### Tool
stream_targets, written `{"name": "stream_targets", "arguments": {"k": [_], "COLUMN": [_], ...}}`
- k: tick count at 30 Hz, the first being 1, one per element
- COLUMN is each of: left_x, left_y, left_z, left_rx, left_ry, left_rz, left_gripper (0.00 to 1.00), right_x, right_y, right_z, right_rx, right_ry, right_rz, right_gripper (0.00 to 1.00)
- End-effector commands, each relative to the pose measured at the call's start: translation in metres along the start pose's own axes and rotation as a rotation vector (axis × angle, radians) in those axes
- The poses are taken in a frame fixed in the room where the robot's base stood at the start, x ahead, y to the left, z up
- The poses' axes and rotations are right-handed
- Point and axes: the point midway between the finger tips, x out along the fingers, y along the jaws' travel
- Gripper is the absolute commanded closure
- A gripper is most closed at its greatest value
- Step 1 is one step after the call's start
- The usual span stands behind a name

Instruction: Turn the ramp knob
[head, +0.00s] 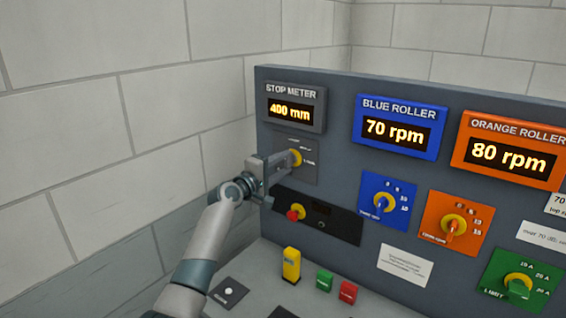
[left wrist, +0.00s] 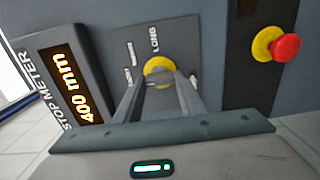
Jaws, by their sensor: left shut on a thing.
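The grey-plate knob (head: 295,157) with a yellow collar sits below the stop meter display, which reads 400 mm. It also shows in the left wrist view (left wrist: 157,70), with "LONG" printed on its plate. My left gripper (head: 284,162) reaches it from the left and is shut on it; in the left wrist view the two fingers stand on either side of the knob's grip, which they mostly hide. I cannot read which knob carries the ramp label. My right gripper is not in view.
A red stop button (head: 294,214) on a yellow base sits just below the gripper. Blue (head: 388,202), orange (head: 455,223) and green (head: 520,283) knob plates lie to the right. A yellow block (head: 291,265) and green and red buttons stand on the ledge. A block wall is at left.

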Motion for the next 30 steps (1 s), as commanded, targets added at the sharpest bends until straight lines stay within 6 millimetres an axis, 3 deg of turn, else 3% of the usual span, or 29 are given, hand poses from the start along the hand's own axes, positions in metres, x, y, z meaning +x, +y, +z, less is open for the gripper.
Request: {"name": "stream_targets", "arguments": {"k": [14, 15, 16, 30], "left_x": [-0.0002, -0.0002, -0.0002, -0.0031], "left_y": [-0.0011, -0.0010, -0.0010, -0.0008], "left_z": [-0.0005, -0.0005, -0.0005, -0.0002], "left_rx": [-0.018, -0.017, -0.017, -0.017], "left_ry": [0.001, 0.001, 0.001, 0.000], "left_rz": [-0.001, -0.001, -0.001, 0.000], "left_gripper": [0.86, 0.55, 0.47, 0.45], "right_x": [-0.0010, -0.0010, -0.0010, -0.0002], "right_y": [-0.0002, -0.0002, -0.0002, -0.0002], "right_z": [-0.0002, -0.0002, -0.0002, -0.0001], "right_rx": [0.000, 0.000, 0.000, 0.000], "right_ry": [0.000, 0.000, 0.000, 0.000], "right_rz": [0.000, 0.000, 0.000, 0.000], "right_gripper": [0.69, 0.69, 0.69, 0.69]}}
